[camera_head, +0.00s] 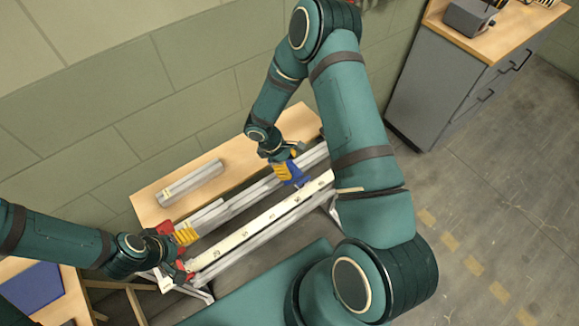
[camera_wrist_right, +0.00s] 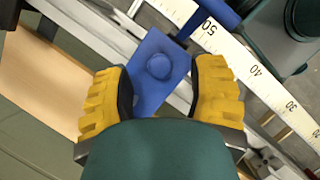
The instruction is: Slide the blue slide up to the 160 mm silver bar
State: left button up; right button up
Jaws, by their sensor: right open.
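The blue slide (camera_head: 298,175) sits on the long silver rail (camera_head: 262,191) near its right end. In the right wrist view the blue slide (camera_wrist_right: 158,65) is a flat plate with a round knob. My right gripper (camera_head: 284,171) is open over it, a yellow finger on each side of the plate. The right wrist view shows my right gripper (camera_wrist_right: 162,92) with a gap at the right finger. A short silver bar (camera_head: 207,216) lies along the rail near its left end; its length cannot be read. My left gripper (camera_head: 187,236) is at that end, beside red parts; its opening is unclear.
A white ruler (camera_head: 262,219) runs along the rail's front; its numbers show in the right wrist view (camera_wrist_right: 235,52). A grey bar-shaped piece (camera_head: 190,182) lies on the wooden bench (camera_head: 150,205) behind. A grey cabinet (camera_head: 440,95) stands at the upper right.

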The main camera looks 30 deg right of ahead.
jog(key=shift+x, duration=0.75)
jog(key=shift+c, duration=0.2)
grip_shut()
